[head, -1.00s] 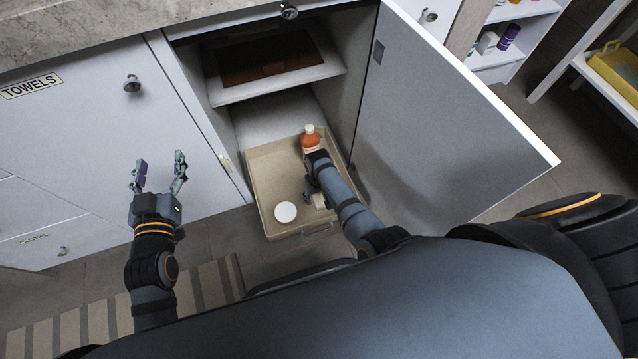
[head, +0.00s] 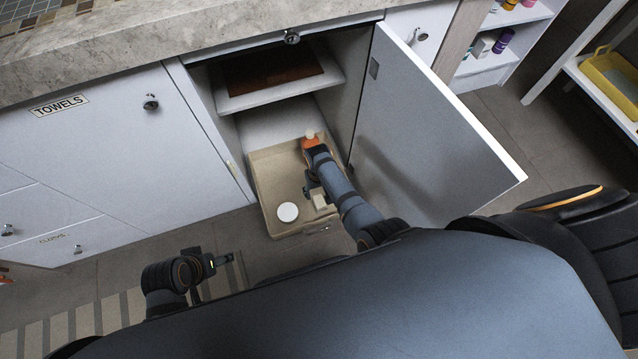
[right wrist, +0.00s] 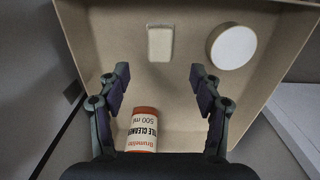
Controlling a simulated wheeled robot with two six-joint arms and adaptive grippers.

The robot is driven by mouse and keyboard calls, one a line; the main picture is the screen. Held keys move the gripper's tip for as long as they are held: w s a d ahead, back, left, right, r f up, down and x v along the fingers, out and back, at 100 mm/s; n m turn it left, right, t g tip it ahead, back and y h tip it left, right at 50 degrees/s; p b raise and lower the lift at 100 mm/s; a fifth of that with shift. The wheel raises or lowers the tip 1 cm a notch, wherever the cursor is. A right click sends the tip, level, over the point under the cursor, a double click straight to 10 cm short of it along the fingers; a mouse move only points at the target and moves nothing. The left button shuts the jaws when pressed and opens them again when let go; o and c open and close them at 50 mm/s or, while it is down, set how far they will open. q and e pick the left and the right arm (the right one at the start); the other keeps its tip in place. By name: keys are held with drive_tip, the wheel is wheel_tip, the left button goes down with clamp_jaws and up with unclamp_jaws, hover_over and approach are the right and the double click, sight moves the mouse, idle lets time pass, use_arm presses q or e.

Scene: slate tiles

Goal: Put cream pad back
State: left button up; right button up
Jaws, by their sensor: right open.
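The cream pad (head: 320,202) is a small pale rectangular block lying in a beige tray (head: 263,204) in the open cupboard. In the right wrist view the pad (right wrist: 160,43) lies flat near the tray's wall, beyond the fingertips. My right gripper (right wrist: 158,80) is open and empty over the tray, with the pad ahead of it and apart from it. In the head view my right gripper (head: 310,186) is partly hidden by its own arm. My left gripper (head: 224,260) is low, left of the tray, seen side-on; its opening cannot be made out.
An orange tile cleaner bottle (right wrist: 142,130) is in the tray, near the base of my right fingers. A white round item (head: 288,212) lies beside the pad. The cupboard door (head: 430,140) stands open on the right. A shelf (head: 280,92) is above the tray.

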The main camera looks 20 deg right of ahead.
drive_tip(key=shift+r+p, duration=0.45)
drive_tip(key=shift+r, duration=0.5)
drive_tip(key=s+d+r+t, duration=0.1)
drive_tip(key=s+d+r, duration=0.6)
drive_tip(key=s, duration=0.4)
drive_tip(key=s+d+r+t, duration=0.1)
drive_tip(key=s+r, duration=0.5)
drive_tip(key=r, duration=0.2)
drive_tip(key=shift+s+d+y, duration=0.15)
drive_tip(key=shift+d+y, duration=0.1)
drive_tip(key=shift+y, duration=0.05)
